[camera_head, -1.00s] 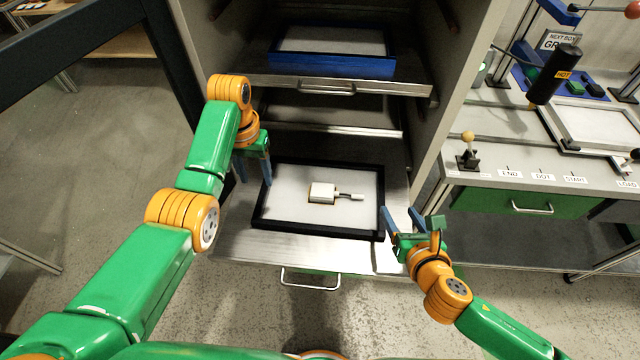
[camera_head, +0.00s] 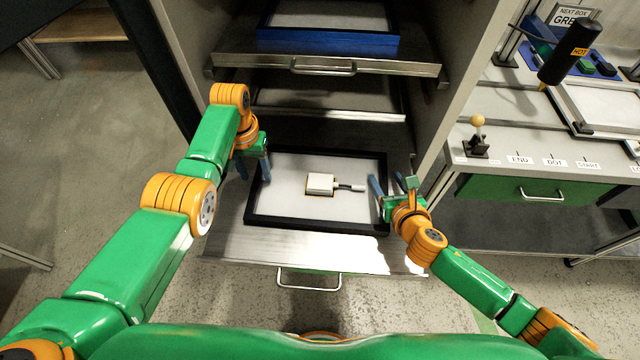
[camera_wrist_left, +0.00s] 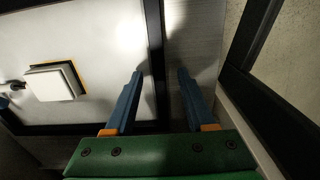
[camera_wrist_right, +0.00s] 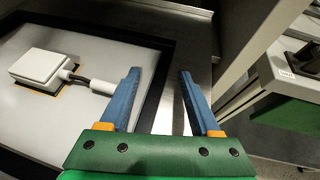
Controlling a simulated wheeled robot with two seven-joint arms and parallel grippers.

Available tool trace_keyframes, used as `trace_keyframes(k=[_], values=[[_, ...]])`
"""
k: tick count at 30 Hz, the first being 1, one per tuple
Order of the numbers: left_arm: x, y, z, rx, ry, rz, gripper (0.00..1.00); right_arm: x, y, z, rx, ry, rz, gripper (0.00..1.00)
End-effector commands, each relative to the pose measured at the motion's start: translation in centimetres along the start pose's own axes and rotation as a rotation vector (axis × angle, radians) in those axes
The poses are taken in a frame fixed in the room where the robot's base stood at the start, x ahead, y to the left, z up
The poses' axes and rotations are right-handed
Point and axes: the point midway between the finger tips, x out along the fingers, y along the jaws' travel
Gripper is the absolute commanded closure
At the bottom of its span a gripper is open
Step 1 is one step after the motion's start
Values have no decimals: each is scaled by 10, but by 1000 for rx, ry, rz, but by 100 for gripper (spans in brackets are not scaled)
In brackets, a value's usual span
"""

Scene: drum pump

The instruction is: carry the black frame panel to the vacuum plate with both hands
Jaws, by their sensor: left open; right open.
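The black frame panel (camera_head: 315,221) lies flat on the pulled-out lower drawer, with a pale sheet inside its dark border. A small white box with a short cable (camera_head: 320,184) rests on the sheet. My left gripper (camera_head: 254,172) is open at the panel's left edge; in the left wrist view its fingers (camera_wrist_left: 160,73) stand either side of the dark border. My right gripper (camera_head: 391,182) is open at the right edge; in the right wrist view its fingers (camera_wrist_right: 160,73) straddle the border. I cannot tell which surface is the vacuum plate.
A blue-framed tray (camera_head: 330,41) sits on the shelf above. The cabinet's side wall (camera_head: 450,85) rises close to the right. A bench (camera_head: 545,150) stands right of it, with a black hot tool (camera_head: 569,55) and a pale framed plate (camera_head: 605,105).

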Motion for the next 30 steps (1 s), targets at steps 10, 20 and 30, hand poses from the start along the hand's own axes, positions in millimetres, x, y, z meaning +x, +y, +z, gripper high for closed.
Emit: trace_keyframes(k=[10,20,30], values=[[8,0,0,0,0,0,45,7,0,0,0,0,1,36],[7,0,0,0,0,-1,100,7,0,0,0,0,0,100],[7,0,0,-1,0,-2,100,7,0,0,-1,1,0,100]])
